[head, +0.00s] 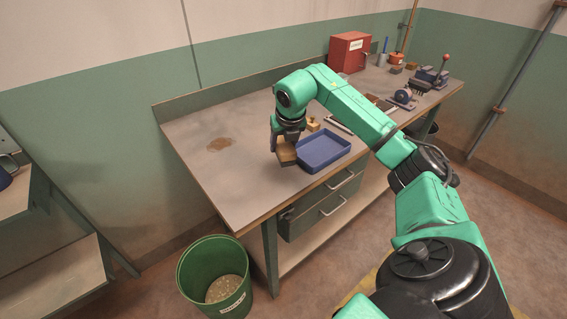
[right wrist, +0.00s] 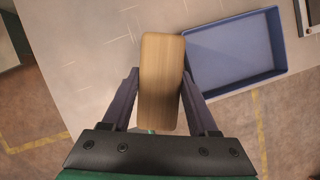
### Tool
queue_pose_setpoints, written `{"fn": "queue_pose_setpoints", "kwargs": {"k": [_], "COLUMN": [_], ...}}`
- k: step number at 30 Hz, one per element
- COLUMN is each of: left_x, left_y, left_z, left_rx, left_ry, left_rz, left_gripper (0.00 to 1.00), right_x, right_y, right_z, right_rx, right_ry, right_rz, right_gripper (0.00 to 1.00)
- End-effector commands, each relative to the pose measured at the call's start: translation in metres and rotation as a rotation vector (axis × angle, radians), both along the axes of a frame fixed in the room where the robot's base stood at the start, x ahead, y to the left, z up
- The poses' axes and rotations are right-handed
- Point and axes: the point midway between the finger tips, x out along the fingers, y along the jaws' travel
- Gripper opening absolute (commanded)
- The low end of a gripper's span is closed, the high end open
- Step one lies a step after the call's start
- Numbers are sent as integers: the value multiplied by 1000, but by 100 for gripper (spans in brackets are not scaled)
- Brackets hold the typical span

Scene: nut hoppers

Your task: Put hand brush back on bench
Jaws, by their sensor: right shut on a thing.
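The hand brush (head: 287,155) shows as a pale wooden block between the fingers of my right gripper (head: 283,139). It also shows in the right wrist view (right wrist: 161,85), with a finger on each side; its bristles are hidden. My right gripper is shut on it, over the front part of the bench (head: 190,172), just left of a blue tray. I cannot tell whether the brush touches the bench top. My left gripper is not in view.
The empty blue tray (head: 323,149) is close beside the brush. Small brass-coloured items (head: 313,125) and a metal tool (head: 339,126) lie behind it. A red box (head: 349,52) stands farther back. A green bin (head: 214,275) is on the floor. The bench's left part is clear except for a brown stain.

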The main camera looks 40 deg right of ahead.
Motion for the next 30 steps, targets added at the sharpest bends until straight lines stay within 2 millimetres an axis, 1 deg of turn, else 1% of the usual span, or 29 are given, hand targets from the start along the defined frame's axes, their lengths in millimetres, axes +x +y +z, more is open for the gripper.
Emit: {"fn": "queue_pose_setpoints", "kwargs": {"k": [1,7,9,11,13,20,21,23,30], "left_x": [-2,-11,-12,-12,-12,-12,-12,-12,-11], "left_y": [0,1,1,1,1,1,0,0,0], "left_z": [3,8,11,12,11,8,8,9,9], "left_rx": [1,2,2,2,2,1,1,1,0], "left_ry": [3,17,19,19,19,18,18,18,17], "left_rz": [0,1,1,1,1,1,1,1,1], "left_gripper": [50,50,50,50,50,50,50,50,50], "right_x": [-1,-1,-1,-1,0,0,0,0,0], "right_y": [0,0,1,0,0,0,0,0,0], "right_z": [-12,-45,-58,-66,-70,-72,-72,-72,-72], "right_rx": [0,1,2,1,1,1,0,0,0], "right_ry": [4,3,3,1,-3,-2,-1,-1,0], "right_rz": [1,1,1,1,1,2,1,1,1], "right_gripper": [15,15,15,15,15,15,67,90,90]}}
